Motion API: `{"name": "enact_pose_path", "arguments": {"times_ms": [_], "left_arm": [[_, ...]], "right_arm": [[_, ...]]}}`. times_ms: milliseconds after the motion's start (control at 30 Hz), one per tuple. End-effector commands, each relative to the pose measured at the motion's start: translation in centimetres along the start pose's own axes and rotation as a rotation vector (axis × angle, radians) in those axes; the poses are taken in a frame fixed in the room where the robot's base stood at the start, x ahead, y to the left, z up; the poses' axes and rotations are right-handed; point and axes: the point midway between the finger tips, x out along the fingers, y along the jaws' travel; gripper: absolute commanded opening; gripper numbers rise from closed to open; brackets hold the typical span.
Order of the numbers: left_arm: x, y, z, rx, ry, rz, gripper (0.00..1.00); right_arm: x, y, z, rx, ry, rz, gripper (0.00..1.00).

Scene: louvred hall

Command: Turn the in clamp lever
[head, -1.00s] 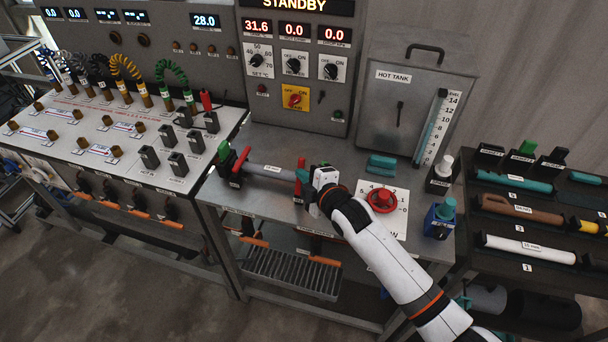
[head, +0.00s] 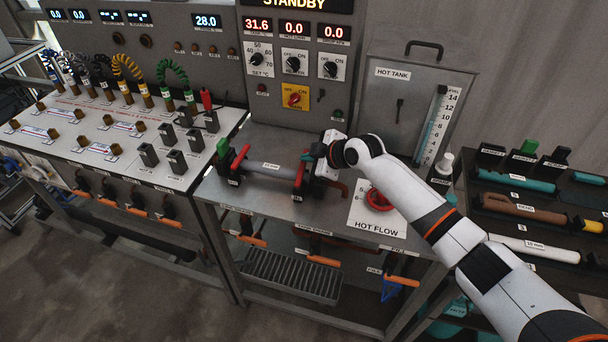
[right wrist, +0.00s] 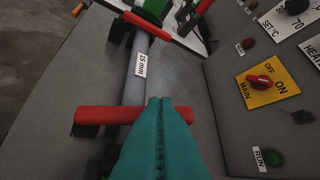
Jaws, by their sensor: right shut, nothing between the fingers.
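A grey pipe marked 15 mm (head: 270,167) lies on the bench between two clamps; its label also shows in the right wrist view (right wrist: 141,65). The clamp at the left end has a red lever (head: 240,157), seen far off in the wrist view (right wrist: 147,26). The clamp at the right end has a red lever (head: 299,174), lying across the pipe in the wrist view (right wrist: 100,115). I cannot read which clamp is marked in. My right gripper (head: 308,156), with teal fingers, is shut and empty just at the right lever. Its fingers (right wrist: 158,105) partly cover that lever; contact is unclear.
The control panel with the yellow main switch (head: 295,97) rises behind the bench. The hot tank (head: 400,105) stands back right. A red hot flow wheel (head: 380,197) sits right of the clamps, partly under my arm. The bench front left of it is clear.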

Motion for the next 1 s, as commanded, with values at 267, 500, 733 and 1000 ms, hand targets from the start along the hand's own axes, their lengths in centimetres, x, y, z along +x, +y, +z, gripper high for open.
{"name": "enact_pose_path", "arguments": {"times_ms": [267,500,733,1000], "left_arm": [[3.6,0.1,0.9,0.000,-0.018,0.002,0.41],[5.0,0.0,-0.2,0.000,-0.004,0.000,0.41],[5.3,-0.1,-0.3,0.000,-0.003,0.000,0.41],[5.3,-0.1,-0.3,0.000,-0.003,0.000,0.41]], "right_arm": [[1.3,-0.4,-1.2,0.137,-0.002,0.135,0.00],[1.7,-0.7,-1.6,0.134,-0.002,0.134,0.00],[1.8,-0.9,-1.7,0.134,-0.001,0.134,0.00],[1.7,-1.0,-1.7,0.133,-0.001,0.133,0.00]]}}
